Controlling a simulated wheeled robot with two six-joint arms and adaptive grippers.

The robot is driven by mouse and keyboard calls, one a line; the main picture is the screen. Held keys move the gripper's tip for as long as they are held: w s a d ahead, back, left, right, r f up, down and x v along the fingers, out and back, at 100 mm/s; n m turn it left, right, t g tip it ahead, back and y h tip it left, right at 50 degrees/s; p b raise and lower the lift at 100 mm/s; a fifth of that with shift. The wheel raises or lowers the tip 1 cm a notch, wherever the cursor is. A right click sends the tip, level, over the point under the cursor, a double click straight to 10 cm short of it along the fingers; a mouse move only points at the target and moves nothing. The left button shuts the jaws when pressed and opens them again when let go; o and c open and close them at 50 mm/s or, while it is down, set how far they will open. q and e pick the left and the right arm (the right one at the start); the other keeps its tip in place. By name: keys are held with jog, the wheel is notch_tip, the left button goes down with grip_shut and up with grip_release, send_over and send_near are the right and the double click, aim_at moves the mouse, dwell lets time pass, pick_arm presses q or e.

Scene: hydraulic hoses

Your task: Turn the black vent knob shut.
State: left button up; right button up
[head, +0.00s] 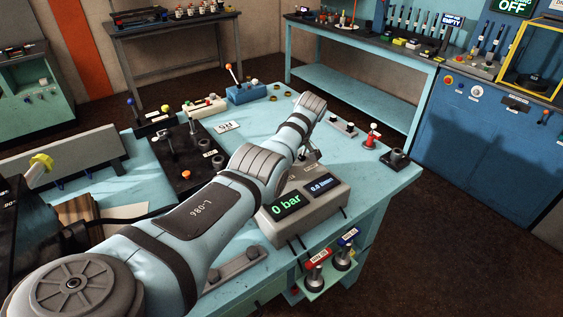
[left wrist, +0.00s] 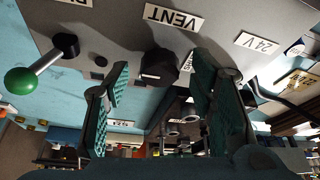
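The black vent knob (left wrist: 158,68) shows in the left wrist view, with a pale mark on it. It sits on a grey panel beside the upside-down VENT label (left wrist: 173,18). My left gripper (left wrist: 160,78) is open, its teal-padded fingers apart on either side of the knob. I see gaps between the fingers and the knob; whether the fingers reach its depth I cannot tell. In the head view my left arm crosses the bench and hides the knob and most of the gripper. My right gripper is not in view.
A green-ball lever (left wrist: 25,78) sticks out from the panel near the left finger. A 24 V label (left wrist: 257,43) is on the other side. In the head view a grey display unit (head: 325,207) reading 0 bar stands below my arm on the light-blue bench (head: 375,185).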

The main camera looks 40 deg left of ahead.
pick_arm(q)
jog(key=v, duration=1.2)
